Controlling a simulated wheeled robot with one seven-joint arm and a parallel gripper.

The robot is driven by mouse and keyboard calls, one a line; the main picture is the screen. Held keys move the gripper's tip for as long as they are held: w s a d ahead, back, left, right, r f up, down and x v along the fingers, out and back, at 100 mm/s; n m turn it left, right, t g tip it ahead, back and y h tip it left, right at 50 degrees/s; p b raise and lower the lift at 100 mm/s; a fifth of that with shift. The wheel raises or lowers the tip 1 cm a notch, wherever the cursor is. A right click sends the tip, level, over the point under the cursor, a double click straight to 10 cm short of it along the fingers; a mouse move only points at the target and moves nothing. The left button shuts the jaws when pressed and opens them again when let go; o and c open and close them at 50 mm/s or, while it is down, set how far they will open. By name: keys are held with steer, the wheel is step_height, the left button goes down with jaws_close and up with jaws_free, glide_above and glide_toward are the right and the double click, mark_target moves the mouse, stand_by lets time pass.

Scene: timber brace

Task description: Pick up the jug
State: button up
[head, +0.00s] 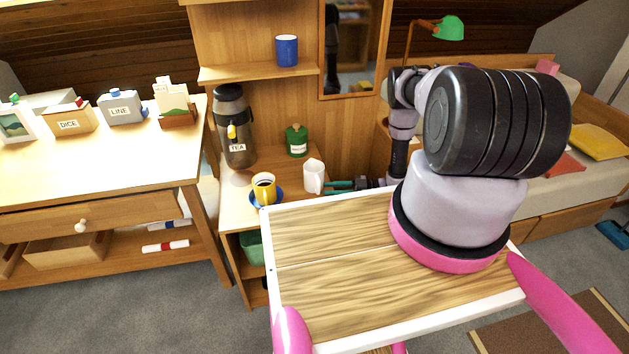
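A white jug (313,176) stands upright on the low wooden shelf surface in the middle of the head view, right of a yellow cup. My gripper (332,187) is just to the right of the jug, its teal fingers pointing left at it, low on its side. The fingertips are at or very near the jug's right side; I cannot tell if they touch it. The fingers are small and seen nearly edge-on, so their opening is unclear.
A yellow cup (264,187) on a blue saucer (279,197) stands left of the jug. Behind are a dark TEA dispenser (235,128) and a green canister (296,141). A blue cup (287,50) is on the upper shelf. A mirror (351,45) hangs behind my arm.

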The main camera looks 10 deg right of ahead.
mark_target(318, 188)
steer(key=shift+x, duration=2.5)
steer(key=shift+s, duration=0.1)
jaws_close()
steer(key=shift+r, duration=0.1)
